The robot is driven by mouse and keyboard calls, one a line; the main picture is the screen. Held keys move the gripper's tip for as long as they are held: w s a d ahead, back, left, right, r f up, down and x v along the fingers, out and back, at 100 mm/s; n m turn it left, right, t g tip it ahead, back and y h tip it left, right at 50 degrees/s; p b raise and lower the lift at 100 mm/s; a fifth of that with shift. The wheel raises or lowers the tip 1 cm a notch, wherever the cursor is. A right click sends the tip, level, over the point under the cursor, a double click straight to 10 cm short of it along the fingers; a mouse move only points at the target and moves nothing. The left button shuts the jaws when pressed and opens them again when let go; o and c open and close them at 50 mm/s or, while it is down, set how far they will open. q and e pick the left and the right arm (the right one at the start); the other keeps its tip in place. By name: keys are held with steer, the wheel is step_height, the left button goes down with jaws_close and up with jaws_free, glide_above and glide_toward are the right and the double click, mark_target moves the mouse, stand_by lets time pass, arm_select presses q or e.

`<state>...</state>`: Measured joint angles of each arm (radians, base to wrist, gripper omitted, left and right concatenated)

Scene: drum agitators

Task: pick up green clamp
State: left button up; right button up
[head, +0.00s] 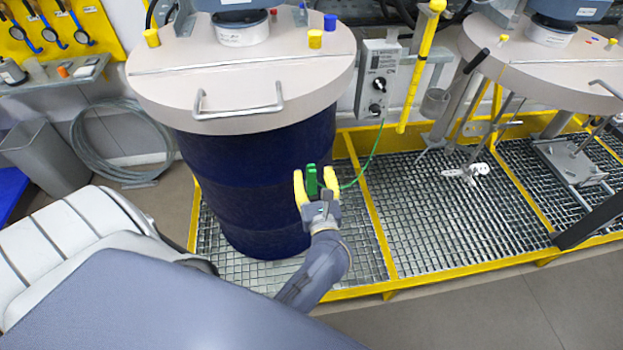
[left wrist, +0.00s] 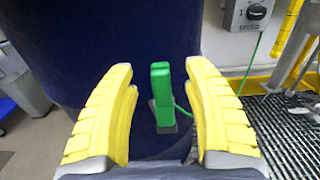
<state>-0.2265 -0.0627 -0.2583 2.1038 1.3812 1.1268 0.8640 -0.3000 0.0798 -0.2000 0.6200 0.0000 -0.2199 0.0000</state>
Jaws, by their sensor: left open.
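The green clamp (head: 312,180) is in front of the dark blue drum (head: 240,170), near its right side, with a green cable running from it to the grey control box. In the left wrist view the clamp (left wrist: 161,92) stands upright between the fingers, apart from both. My left gripper (head: 316,186) has yellow fingers, spread either side of the clamp. The left wrist view also shows these open fingers (left wrist: 160,110) with clear gaps to the clamp. The clamp's lower end is partly hidden in the head view. My right gripper is not in view.
The grey control box (head: 379,80) hangs behind, right of the drum's lid (head: 240,80). A yellow-edged metal grating (head: 440,215) lies under the drum and to the right. A second lid with a stirrer stand (head: 575,165) is at right. A grey bin (head: 45,155) stands left.

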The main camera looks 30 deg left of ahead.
mark_target(312, 172)
arm_select(q)
steer(key=shift+x, duration=1.75)
steer(key=shift+c, duration=0.3)
jaws_close()
